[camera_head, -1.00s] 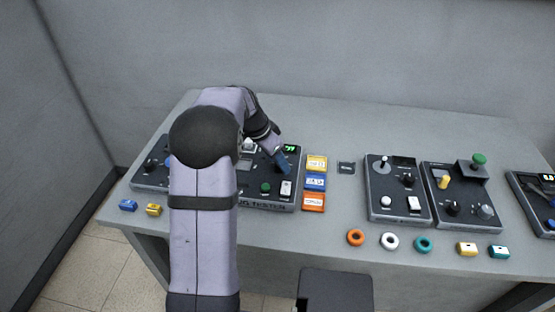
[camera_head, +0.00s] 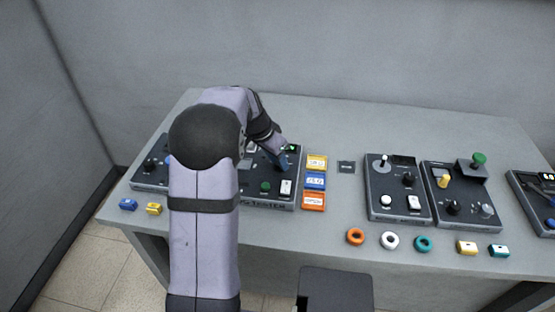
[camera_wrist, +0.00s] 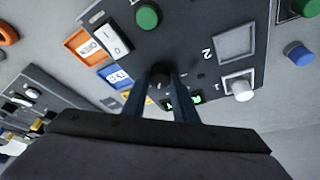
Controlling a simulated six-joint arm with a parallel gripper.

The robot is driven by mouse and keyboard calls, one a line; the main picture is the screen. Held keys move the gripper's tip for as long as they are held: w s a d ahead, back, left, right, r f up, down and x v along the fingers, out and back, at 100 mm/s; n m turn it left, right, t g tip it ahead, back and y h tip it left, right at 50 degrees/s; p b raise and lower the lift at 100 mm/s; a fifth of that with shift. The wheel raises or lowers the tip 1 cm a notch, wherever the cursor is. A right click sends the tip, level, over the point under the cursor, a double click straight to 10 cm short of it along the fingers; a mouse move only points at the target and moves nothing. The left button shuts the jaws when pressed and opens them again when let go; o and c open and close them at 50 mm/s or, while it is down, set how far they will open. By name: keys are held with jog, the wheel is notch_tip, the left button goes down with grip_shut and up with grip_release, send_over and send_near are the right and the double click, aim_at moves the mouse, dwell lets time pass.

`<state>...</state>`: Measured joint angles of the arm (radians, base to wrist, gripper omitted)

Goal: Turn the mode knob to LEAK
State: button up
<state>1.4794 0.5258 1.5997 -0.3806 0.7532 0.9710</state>
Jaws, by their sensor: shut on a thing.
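The mode knob (camera_wrist: 158,76) is a small black knob on a dark tester panel (camera_wrist: 185,35). In the wrist view my gripper (camera_wrist: 160,84) has its two blue fingers on either side of the knob, shut on it. In the head view my gripper (camera_head: 282,163) is low over the right part of the tester, and the knob is hidden there. A lit green display (camera_wrist: 182,101) sits close to the knob, partly covered by a finger. The knob's labels, LEAK among them, cannot be read.
A green button (camera_wrist: 147,16) and a white rocker switch (camera_wrist: 113,39) are on the same panel. Yellow, blue and orange labelled trays (camera_head: 314,202) stand just right of the tester. Other panels (camera_head: 397,200) stand farther right. The table's back strip (camera_head: 330,118) is clear.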

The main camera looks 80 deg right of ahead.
aim_at(278, 177)
jog(key=n+p, duration=0.1)
jog(key=n, duration=0.1)
jog(key=n+t+p, duration=0.1)
jog(key=n, duration=0.1)
jog(key=shift+s+a+r+h, duration=0.1)
jog(key=shift+s+r+h, duration=0.1)
jog(key=shift+h, duration=0.2)
jog(key=shift+f+n+t+p, duration=0.1)
jog(key=shift+n+t+p, duration=0.6)
jog(key=shift+n+p, duration=0.55)
jog(key=shift+n, duration=0.35)
jog(key=o, duration=1)
jog(key=shift+o, duration=0.2)
jog(key=b+v, duration=0.1)
jog(key=v, duration=0.6)
